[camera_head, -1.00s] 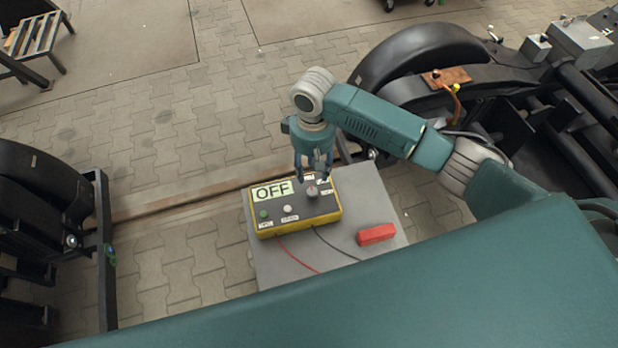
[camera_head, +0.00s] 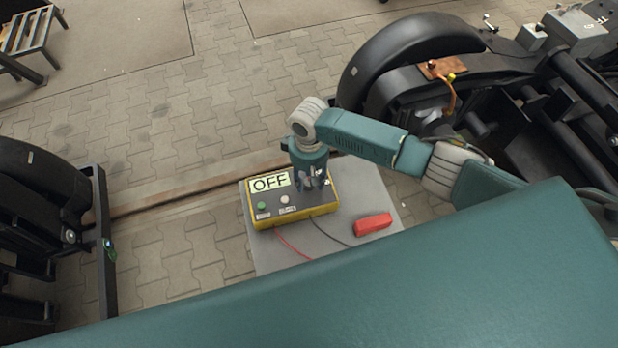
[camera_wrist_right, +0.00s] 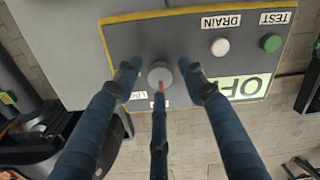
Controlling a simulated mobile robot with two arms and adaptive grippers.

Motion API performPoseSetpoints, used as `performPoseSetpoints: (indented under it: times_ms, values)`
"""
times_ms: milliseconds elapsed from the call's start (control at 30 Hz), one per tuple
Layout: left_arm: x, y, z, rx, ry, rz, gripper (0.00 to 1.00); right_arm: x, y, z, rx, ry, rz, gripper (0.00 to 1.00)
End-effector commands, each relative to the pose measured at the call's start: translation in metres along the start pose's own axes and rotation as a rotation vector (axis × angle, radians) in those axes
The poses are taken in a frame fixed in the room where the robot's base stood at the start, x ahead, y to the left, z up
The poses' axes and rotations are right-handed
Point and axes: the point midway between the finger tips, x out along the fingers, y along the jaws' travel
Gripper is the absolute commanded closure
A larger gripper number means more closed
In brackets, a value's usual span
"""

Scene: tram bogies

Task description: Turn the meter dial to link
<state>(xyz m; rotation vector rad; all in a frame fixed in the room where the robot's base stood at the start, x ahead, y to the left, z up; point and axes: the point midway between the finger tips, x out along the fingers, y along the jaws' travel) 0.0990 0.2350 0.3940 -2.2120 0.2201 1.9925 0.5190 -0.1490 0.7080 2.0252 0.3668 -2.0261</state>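The meter (camera_head: 298,213) is a yellow-edged box with a dark top on a grey stand. Its display (camera_head: 270,183) reads OFF. In the right wrist view the grey round dial (camera_wrist_right: 160,74) has a red pointer mark towards the picture's bottom. My right gripper (camera_head: 313,186) is down over the dial's corner and hides it in the head view. In the right wrist view the gripper (camera_wrist_right: 159,80) has its three fingers spread around the dial, with gaps at the sides. The labels beside the dial are partly hidden by the fingers. My left gripper is not in view.
A green TEST button (camera_wrist_right: 271,43) and a white DRAIN button (camera_wrist_right: 221,47) sit on the meter top. A red block (camera_head: 373,224) and red and black leads lie on the grey stand (camera_head: 265,255). Dark bogies stand left and right.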

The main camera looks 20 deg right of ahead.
Motion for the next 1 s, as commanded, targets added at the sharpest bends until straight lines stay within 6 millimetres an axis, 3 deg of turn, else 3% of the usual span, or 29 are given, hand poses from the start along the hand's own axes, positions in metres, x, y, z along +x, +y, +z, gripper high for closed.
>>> performPoseSetpoints:
  times_ms: [33, 167, 200, 567, 1000]
  values:
    - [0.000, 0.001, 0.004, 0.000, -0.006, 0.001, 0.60, 0.000, 0.000, 0.000, 0.000, 0.000, 0.000, 0.73]
    - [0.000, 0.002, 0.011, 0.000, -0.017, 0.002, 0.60, 0.000, 0.000, 0.000, 0.000, 0.000, 0.000, 0.99]
    - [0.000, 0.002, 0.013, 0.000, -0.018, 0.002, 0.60, 0.000, 0.000, 0.000, 0.000, 0.000, 0.000, 1.00]
    - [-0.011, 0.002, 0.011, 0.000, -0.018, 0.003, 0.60, -0.003, -0.002, 0.001, 0.059, -0.002, -0.003, 1.00]
    - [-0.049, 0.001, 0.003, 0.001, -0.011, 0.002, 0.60, -0.004, -0.003, 0.001, 0.391, -0.004, -0.006, 1.00]
